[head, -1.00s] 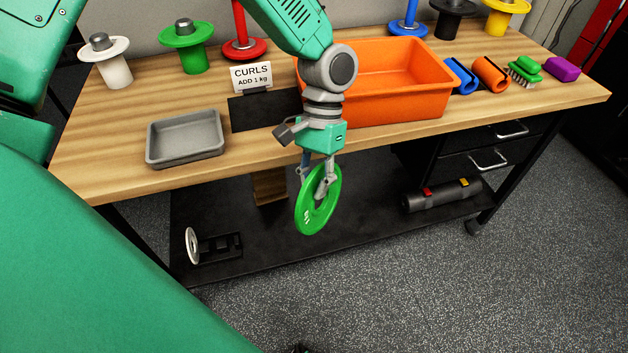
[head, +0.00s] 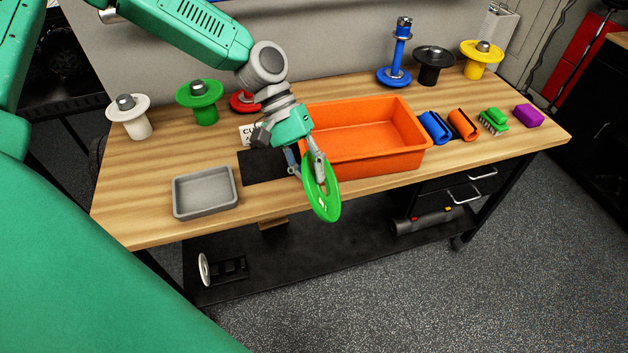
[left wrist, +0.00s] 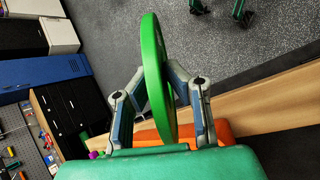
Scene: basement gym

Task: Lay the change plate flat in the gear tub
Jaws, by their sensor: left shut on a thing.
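The green change plate (head: 320,192) is a thin disc with a centre hole, held on edge, roughly upright. My left gripper (head: 312,162) is shut on it, and the left wrist view shows the plate (left wrist: 153,75) pinched between the two fingers. In the head view the plate overlaps the bench's front edge, by the left front corner of the orange gear tub (head: 385,160). The tub is open-topped and its visible floor looks empty. Part of its left side is hidden by my arm and the plate. My right gripper is not in view.
A grey tray (head: 205,192) sits left of the tub on the wooden bench (head: 150,215). Plate posts line the back. A sign is partly hidden behind my arm.

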